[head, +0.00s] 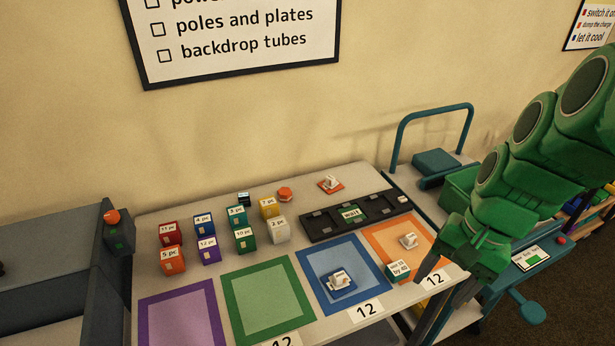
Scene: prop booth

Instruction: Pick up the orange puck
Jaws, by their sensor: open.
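The orange puck (285,194) is a small, flat, many-sided piece. It lies near the back edge of the table (178,277), behind the yellow block and left of a small orange plate bearing a white item. My gripper (440,314) is open at the lower right, over the table's front right edge. It is far from the puck, to its right and nearer the camera. Its dark fingers point down and I see nothing between them.
Several labelled blocks (245,240) stand in front and left of the puck. A dark tray (322,226) lies to its right. Coloured squares, including a blue one (372,272), line the front. A teal-handled cart (400,135) stands right of the table.

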